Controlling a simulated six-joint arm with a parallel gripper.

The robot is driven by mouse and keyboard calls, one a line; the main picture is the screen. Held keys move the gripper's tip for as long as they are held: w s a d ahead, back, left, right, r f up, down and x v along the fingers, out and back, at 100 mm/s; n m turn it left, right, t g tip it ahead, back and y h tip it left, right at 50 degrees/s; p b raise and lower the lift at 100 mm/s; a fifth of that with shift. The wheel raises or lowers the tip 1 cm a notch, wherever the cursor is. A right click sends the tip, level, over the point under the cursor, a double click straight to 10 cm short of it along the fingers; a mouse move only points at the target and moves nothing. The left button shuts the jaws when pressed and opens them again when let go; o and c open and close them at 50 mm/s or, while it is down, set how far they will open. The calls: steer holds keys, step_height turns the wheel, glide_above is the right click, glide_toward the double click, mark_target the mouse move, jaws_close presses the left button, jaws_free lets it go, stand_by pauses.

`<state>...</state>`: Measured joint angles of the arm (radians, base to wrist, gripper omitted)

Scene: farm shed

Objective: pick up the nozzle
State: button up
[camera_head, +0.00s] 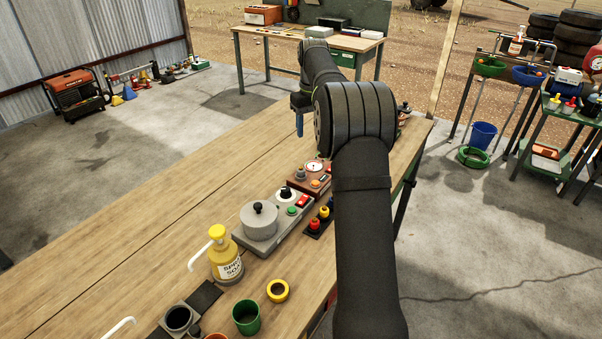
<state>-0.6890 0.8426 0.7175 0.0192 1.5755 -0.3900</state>
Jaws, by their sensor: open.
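I cannot pick out the nozzle for certain. A yellow pump head with a white spout (199,256) sits on an upright bottle (227,267) labelled as soap, near the bench front. A second white spout (119,328) shows at the bottom edge, and what it belongs to is cut off. My gripper (299,125) is over the far part of the wooden bench, well beyond the bottle. Its jaws are open, with blue on the visible finger; my arm hides part of it and of the bench behind.
A grey device with a round lid (259,221) and a brown box with a gauge (311,176) stand mid-bench. A green cup (246,317), a yellow ring (278,290) and a black-mouthed holder (178,318) are near the front. The bench's left side (130,230) is clear.

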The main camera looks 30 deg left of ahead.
steer(key=s+a+r+n, duration=0.1)
steer(key=s+r, duration=0.1)
glide_above(301, 167)
steer(key=shift+n, duration=0.3)
steer(key=f, duration=1.2)
steer(key=shift+s+d, duration=0.2)
steer(key=shift+s, duration=0.1)
steer(key=f, duration=0.5)
steer(key=shift+w+a, duration=0.2)
steer(key=shift+w, duration=0.15)
jaws_close()
